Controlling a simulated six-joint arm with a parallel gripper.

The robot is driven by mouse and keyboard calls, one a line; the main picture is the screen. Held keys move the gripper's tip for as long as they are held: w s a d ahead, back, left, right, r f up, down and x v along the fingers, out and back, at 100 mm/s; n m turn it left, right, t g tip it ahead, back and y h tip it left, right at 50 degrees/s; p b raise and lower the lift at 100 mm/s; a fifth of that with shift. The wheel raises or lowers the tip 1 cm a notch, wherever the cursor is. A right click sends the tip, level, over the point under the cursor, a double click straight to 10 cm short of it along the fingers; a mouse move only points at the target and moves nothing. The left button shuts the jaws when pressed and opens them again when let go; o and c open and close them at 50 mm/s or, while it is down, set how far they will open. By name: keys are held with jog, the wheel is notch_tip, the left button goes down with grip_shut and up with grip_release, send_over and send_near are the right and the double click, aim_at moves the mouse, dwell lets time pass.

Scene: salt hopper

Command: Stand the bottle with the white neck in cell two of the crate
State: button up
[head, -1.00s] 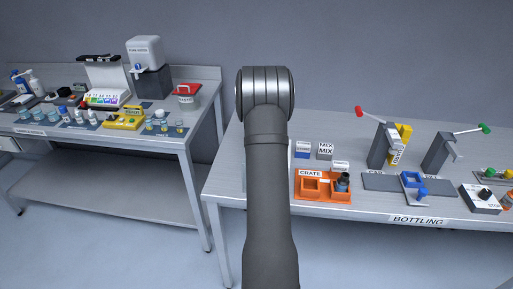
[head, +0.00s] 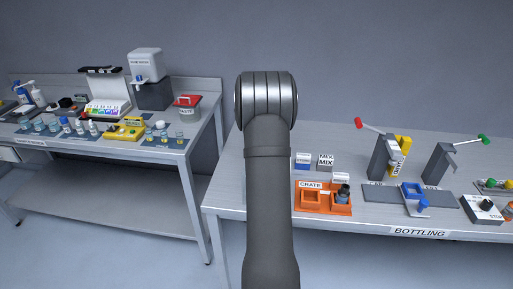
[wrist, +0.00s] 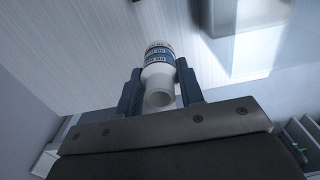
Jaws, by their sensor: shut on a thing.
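My gripper (wrist: 160,90) shows in the wrist view, with its two blue-grey fingers shut on the bottle with the white neck (wrist: 158,75). The bottle has a white body with a blue printed band, and its round white neck opening faces the wrist camera. In the head view my own arm hides the gripper and the bottle. The orange crate (head: 323,211) stands on the bottling bench just right of my arm. Its left visible cell (head: 311,199) looks empty. A dark-topped bottle (head: 343,194) stands in its right cell. Cell numbers are not readable.
Behind the crate are MIX blocks (head: 326,164). To its right are a grey plate with a blue holder (head: 413,190), red-handled and green-handled lever stands (head: 441,164), and a control box (head: 484,208). A second bench (head: 150,150) with many items stands left, across a floor gap.

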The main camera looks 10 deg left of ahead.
jog(key=s+d+r+m, duration=0.1)
jog(key=s+d+m, duration=0.1)
jog(key=d+m, duration=0.45)
jog(key=s+d+r+m, duration=0.2)
jog(key=s+d+m, duration=0.15)
jog(key=d, duration=0.65)
jog(key=s+d+r+n, duration=0.1)
jog(key=s+d+n, duration=0.45)
jog(key=s, duration=0.35)
jog(key=s+d+n, duration=0.4)
jog(key=s+d, duration=0.3)
jog(key=s, duration=0.3)
send_over(310, 196)
jog(key=s, duration=0.2)
notch_tip(310, 196, down, 7)
jog(key=shift+s+a+f+n, duration=0.1)
jog(key=shift+f+n, duration=0.05)
jog(key=shift+f, duration=0.8)
jog(key=shift+s+f+n, duration=0.1)
jog(key=shift+f, duration=0.8)
